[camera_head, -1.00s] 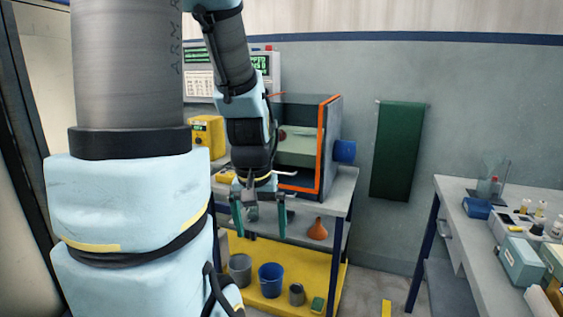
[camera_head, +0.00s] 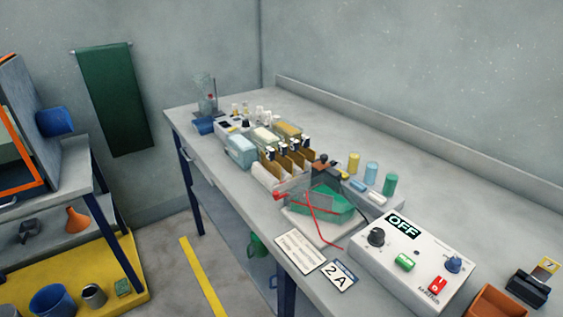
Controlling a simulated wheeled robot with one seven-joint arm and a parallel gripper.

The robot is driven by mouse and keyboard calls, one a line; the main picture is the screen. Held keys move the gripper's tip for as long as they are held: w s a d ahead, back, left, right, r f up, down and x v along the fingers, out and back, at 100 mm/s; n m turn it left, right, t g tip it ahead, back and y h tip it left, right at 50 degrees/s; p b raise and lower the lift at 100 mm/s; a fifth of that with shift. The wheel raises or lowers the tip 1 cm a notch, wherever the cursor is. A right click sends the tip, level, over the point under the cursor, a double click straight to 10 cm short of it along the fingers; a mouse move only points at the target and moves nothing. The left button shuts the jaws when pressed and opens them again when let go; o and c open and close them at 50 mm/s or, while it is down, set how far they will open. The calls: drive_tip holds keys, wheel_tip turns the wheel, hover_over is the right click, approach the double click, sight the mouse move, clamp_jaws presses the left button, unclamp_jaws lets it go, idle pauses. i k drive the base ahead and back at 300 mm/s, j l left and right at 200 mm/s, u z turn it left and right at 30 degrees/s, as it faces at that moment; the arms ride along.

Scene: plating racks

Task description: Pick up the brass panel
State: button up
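Several upright brown-gold panels (camera_head: 289,164) with dark clips at their tops stand close together in a white rack (camera_head: 265,178) at the middle of the long grey bench. I cannot tell from this distance which of them is the brass panel. The panels partly hide one another. My gripper is outside the picture now.
A clear tank with green liquid (camera_head: 327,207) and red wires stands just in front of the rack. The bench's rear strip (camera_head: 400,150) is clear.

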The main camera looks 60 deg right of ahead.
sight(286, 163)
drive_tip(key=i+l, duration=0.3)
drive_tip(key=i, duration=0.2)
drive_tip(key=i+l, duration=0.3)
drive_tip(key=i, duration=0.15)
drive_tip(key=z, duration=0.4)
drive_tip(key=i+z, duration=0.15)
drive_tip(key=z, duration=0.7)
drive_tip(key=i+z, duration=0.15)
drive_tip(key=z, duration=0.3)
